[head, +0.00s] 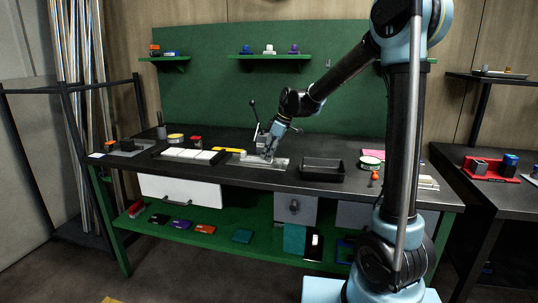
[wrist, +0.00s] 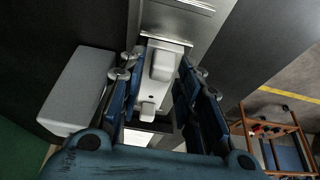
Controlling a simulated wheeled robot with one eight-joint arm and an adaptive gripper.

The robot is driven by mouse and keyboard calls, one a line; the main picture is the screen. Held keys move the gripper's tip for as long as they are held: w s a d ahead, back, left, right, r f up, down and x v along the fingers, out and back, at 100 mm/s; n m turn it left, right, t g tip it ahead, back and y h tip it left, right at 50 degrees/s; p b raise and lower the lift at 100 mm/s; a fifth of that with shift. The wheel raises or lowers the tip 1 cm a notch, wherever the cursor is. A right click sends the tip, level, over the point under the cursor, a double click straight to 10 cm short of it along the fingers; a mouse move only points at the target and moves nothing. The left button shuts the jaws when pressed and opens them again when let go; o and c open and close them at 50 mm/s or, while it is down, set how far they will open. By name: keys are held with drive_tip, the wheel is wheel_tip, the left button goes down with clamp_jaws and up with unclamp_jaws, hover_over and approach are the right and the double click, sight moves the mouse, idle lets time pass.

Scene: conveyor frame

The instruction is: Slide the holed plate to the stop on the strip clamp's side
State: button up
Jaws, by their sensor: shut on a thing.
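My gripper (head: 268,156) reaches down to the metal strip fixture (head: 278,164) on the dark bench in the head view. In the wrist view my gripper (wrist: 164,66) has its blue fingers on both sides of a pale grey piece with a small dark hole, which I take to be the holed plate (wrist: 151,96). The jaws are shut on it; the finger contacts are partly hidden. A raised rounded block and a smaller block show on this piece. The stop cannot be made out clearly.
A black tray (head: 322,170) stands right of the fixture. White tiles (head: 190,154) and a yellow item (head: 229,150) lie to its left. A large pale grey block (wrist: 80,90) is left of the fingers in the wrist view. A tape roll (head: 370,162) lies farther right.

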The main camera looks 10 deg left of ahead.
drive_tip(key=shift+d, duration=0.15)
drive_tip(key=shift+d, duration=1.75)
drive_tip(key=o, duration=1.3)
drive_tip(key=shift+s, duration=0.1)
drive_tip(key=shift+r, duration=0.1)
drive_tip(key=v, duration=1.1)
drive_tip(key=shift+d+r, duration=0.1)
drive_tip(key=shift+r, duration=0.25)
